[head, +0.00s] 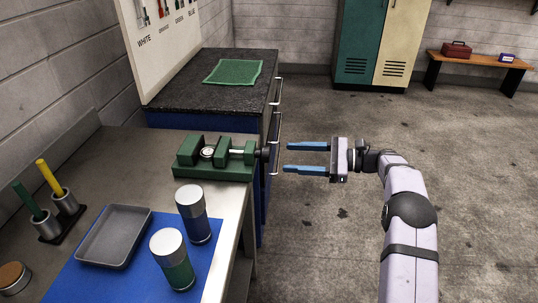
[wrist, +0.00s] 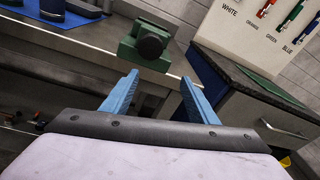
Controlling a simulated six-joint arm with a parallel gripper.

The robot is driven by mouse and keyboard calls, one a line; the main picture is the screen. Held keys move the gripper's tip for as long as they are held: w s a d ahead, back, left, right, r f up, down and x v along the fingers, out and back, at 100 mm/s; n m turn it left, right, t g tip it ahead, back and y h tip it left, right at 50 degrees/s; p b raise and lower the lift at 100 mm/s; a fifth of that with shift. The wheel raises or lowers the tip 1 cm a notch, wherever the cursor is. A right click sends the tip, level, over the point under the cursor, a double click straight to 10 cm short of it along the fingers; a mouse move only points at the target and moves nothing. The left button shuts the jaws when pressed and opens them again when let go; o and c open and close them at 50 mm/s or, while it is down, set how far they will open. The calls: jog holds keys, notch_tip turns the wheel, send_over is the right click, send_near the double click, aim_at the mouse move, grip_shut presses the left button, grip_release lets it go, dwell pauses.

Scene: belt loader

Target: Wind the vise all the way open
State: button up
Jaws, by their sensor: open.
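The green vise (head: 213,168) sits at the right edge of the metal workbench. A round silver piece (head: 208,152) lies between its jaws in the head view; I cannot tell whether the jaws grip it. The vise's dark round knob (head: 264,153) sticks out past the bench edge to the right. My gripper (head: 287,158) is open and empty, just right of the knob, fingers pointing at it. In the wrist view the vise (wrist: 127,48) and its knob (wrist: 151,47) show beyond and above the gap between my blue fingertips (wrist: 160,82). The fingers do not touch the knob.
On the workbench (head: 110,160) are a blue mat (head: 140,283), a grey tray (head: 113,236), a blue canister (head: 193,215) and a green canister (head: 172,260). A dark-topped cabinet (head: 195,92) with a green cloth (head: 233,72) stands behind. The floor to the right is clear.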

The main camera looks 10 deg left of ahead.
aim_at(269, 155)
jog(key=shift+s+a+r+m+g+y+p, duration=0.25)
jog(key=shift+s+a+r+m, duration=0.2)
jog(key=shift+a, duration=0.85)
jog(key=shift+s+a+r+m+g+y+p, duration=0.2)
jog(key=shift+s+a+r+m+g, duration=0.2)
jog(key=shift+a, duration=0.85)
jog(key=shift+s+a+r+m+g+y+p, duration=0.15)
jog(key=shift+s+a+r+m+g+p, duration=0.2)
jog(key=shift+a, duration=0.95)
jog(key=c, duration=1)
